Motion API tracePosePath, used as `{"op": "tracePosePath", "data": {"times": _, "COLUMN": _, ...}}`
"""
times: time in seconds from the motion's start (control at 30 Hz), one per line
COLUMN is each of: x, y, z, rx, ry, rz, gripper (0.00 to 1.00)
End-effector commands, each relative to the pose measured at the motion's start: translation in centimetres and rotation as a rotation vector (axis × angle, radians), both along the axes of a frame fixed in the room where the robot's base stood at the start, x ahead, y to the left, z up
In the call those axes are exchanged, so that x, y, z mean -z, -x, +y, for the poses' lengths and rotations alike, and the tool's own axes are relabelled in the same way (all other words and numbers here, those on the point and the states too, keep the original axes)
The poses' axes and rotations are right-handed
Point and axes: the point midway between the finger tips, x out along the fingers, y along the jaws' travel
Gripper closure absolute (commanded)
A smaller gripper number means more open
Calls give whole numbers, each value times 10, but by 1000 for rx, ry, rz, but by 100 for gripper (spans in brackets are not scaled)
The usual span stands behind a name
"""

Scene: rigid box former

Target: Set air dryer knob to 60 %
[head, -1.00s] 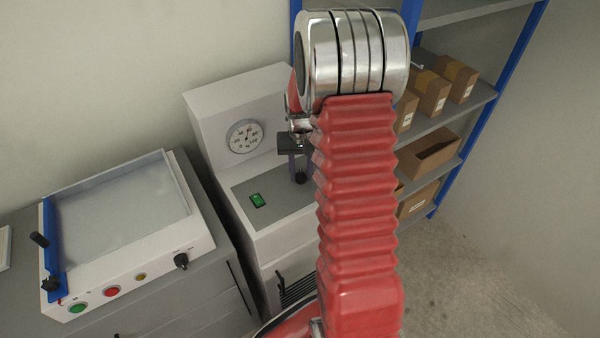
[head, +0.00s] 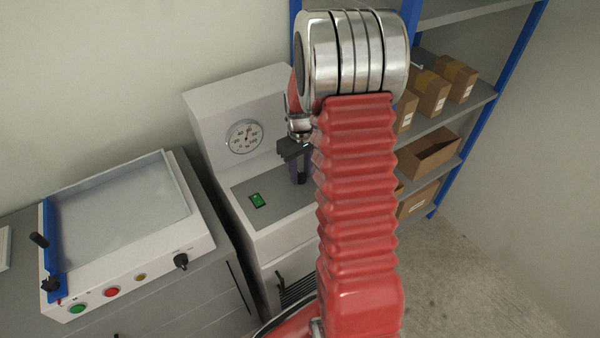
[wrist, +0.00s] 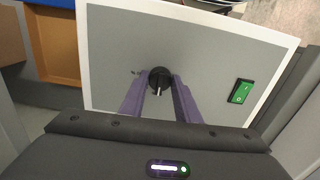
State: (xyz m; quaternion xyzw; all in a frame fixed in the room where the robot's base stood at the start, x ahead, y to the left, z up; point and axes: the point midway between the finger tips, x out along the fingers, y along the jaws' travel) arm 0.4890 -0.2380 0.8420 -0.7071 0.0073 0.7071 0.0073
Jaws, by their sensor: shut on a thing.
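The air dryer is the pale cabinet (head: 262,248) with a grey top panel and a round dial gauge (head: 244,136) on its upright back. The gauge figures are too small to read surely. A black knob (wrist: 159,76) sits on the grey panel in the wrist view, with a pointer toward the picture's bottom. My gripper (wrist: 160,83) is shut on it, one purple finger on each side. In the head view my gripper (head: 299,180) reaches down to the panel, and the knob is hidden behind the fingers.
A green rocker switch (head: 257,200) is on the same panel, left of my gripper; it also shows in the wrist view (wrist: 240,91). A box-shaped machine (head: 130,240) with a blue handle stands at left. A blue-framed shelf (head: 475,115) with cardboard boxes stands at right.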

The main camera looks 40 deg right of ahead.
Motion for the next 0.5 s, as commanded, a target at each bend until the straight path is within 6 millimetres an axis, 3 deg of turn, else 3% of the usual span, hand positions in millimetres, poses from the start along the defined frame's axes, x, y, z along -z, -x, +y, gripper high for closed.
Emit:
{"op": "tracePosePath", "data": {"times": 0.23, "x": -2, "y": -3, "z": -1, "rx": 0, "ry": 3, "rz": -7, "gripper": 93}}
{"op": "tracePosePath", "data": {"times": 0.27, "x": -2, "y": -3, "z": -1, "rx": 0, "ry": 3, "rz": -7, "gripper": 69}}
{"op": "tracePosePath", "data": {"times": 0.5, "x": -1, "y": -1, "z": 0, "rx": 1, "ry": 1, "rz": -3, "gripper": 53}}
